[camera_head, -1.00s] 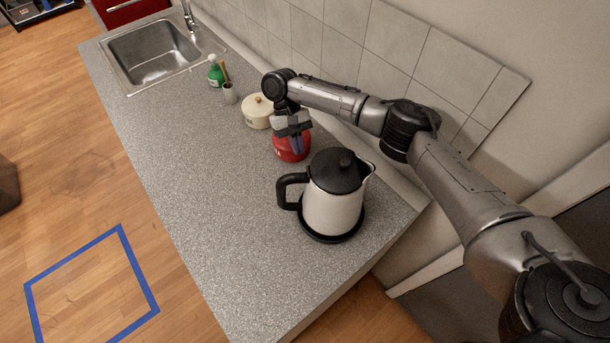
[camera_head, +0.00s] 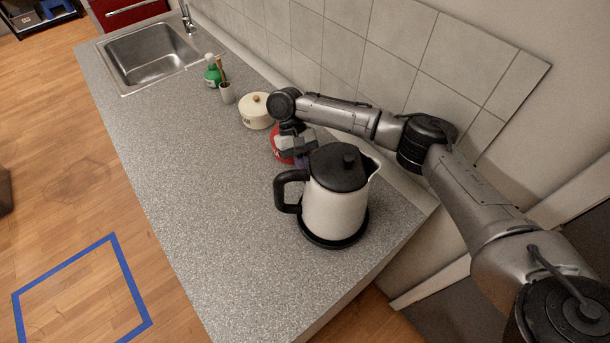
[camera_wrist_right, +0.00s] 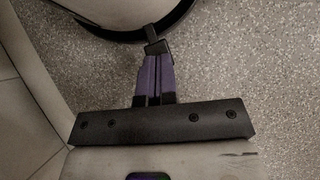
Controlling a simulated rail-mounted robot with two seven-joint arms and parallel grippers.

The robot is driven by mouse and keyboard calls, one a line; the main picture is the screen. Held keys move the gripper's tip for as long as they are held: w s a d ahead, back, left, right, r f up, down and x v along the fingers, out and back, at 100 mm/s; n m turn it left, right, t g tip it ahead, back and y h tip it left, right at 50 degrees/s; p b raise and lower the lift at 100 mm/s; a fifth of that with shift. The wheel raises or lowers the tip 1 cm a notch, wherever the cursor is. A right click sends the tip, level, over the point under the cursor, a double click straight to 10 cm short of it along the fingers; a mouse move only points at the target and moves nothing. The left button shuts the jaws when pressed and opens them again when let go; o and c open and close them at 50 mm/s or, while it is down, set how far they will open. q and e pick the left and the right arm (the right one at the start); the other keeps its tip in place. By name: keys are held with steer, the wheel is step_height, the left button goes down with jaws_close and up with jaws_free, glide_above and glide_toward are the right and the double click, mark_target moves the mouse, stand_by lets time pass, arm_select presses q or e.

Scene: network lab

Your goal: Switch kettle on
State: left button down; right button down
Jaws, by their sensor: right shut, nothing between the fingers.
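The kettle (camera_head: 335,208) is white with a black lid, a black handle on its left and a spout at the upper right. It stands upright on its round black base (camera_head: 332,240) near the counter's right end. My right gripper (camera_head: 303,162) is low behind the kettle, its tips partly hidden by it. In the right wrist view, the gripper's purple fingers (camera_wrist_right: 157,45) are shut and empty, tips at the dark rim of the kettle's base (camera_wrist_right: 130,34). I cannot tell whether they touch it. The kettle's switch is not visible. My left gripper is not in view.
A red container (camera_head: 281,143) stands just behind the gripper. A cream lidded pot (camera_head: 256,112), a small cup (camera_head: 227,94) and a green bottle (camera_head: 213,76) stand farther along. The tiled wall (camera_head: 395,60) is close behind. The counter (camera_head: 205,190) left of the kettle is clear.

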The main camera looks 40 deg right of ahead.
steer(key=shift+f, duration=0.45)
steer(key=shift+w+d+r+p, duration=0.15)
steer(key=shift+w+r+p, duration=0.1)
steer(key=shift+w+p, duration=0.2)
steer(key=shift+w+d+r+p, duration=0.1)
steer(key=shift+w+r+p, duration=0.2)
steer(key=shift+w, duration=0.2)
steer(key=shift+w+d, duration=0.2)
steer(key=shift+w, duration=0.3)
